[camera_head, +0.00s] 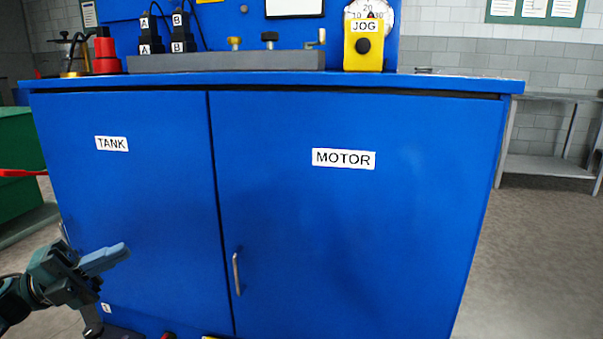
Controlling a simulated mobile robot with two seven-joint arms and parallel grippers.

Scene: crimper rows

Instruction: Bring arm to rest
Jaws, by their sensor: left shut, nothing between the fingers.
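My left gripper (104,259) shows at the lower left of the head view. Its arm comes in from the left edge, and its blue-grey fingers point right, together and empty. It is in front of the lower part of the door labelled TANK (130,190); I cannot tell the exact gap to the door. My right gripper is not in view.
A blue cabinet with a MOTOR door (370,230) and a metal handle (237,273) fills the middle. On its top stand a yellow JOG box (363,57), a grey block (225,61) and a red fitting (106,55). Open floor (540,260) lies to the right.

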